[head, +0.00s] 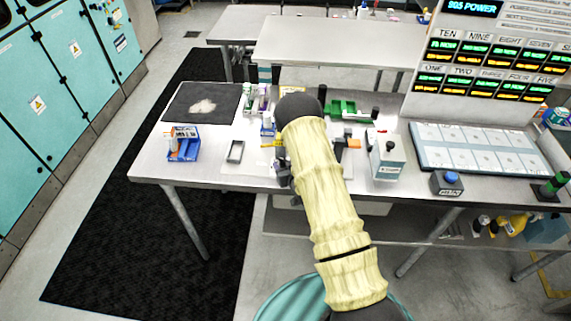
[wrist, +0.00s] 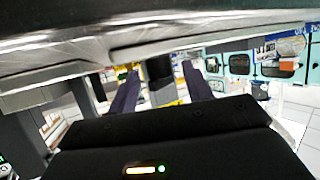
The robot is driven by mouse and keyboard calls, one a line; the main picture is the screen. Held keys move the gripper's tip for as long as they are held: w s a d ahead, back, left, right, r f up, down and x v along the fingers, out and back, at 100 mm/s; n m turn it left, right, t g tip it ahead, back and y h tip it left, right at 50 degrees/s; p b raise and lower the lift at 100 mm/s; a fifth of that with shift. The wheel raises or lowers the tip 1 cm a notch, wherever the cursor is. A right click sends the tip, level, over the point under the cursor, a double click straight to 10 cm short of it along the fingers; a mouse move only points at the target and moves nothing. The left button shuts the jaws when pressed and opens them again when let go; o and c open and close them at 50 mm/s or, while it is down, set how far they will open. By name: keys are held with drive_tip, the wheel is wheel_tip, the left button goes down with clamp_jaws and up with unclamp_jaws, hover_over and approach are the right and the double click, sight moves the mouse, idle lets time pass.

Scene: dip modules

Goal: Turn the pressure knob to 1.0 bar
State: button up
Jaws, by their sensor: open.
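In the head view my sleeved arm reaches over the workbench (head: 230,178) and hides most of my gripper. In the wrist view my gripper (wrist: 160,68) is open, with its two dark fingers apart. A black cylindrical part (wrist: 158,69) on a grey body shows between the fingers. It may be the pressure knob, but I cannot tell, nor whether the fingers touch it. No scale or pressure reading is legible. In the head view a white and teal box (head: 386,166) with a dark part on it stands right of my arm.
A blue bin (head: 183,149), a small grey tray (head: 235,151) and a black mat (head: 184,105) lie left of my arm. A green tray (head: 343,108) lies behind it. A blue-button box (head: 447,184) and a tall labelled panel (head: 480,75) stand at the right.

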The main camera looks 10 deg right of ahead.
drive_tip(key=c, duration=1)
drive_tip(key=shift+h+b, duration=0.3)
drive_tip(key=shift+b, duration=0.15)
drive_tip(key=shift+a+m, duration=0.15)
drive_tip(key=shift+m, duration=0.25)
drive_tip(key=shift+m+h+b, duration=0.3)
drive_tip(key=shift+h+b, duration=0.15)
drive_tip(key=shift+h, duration=0.05)
drive_tip(key=o, duration=1)
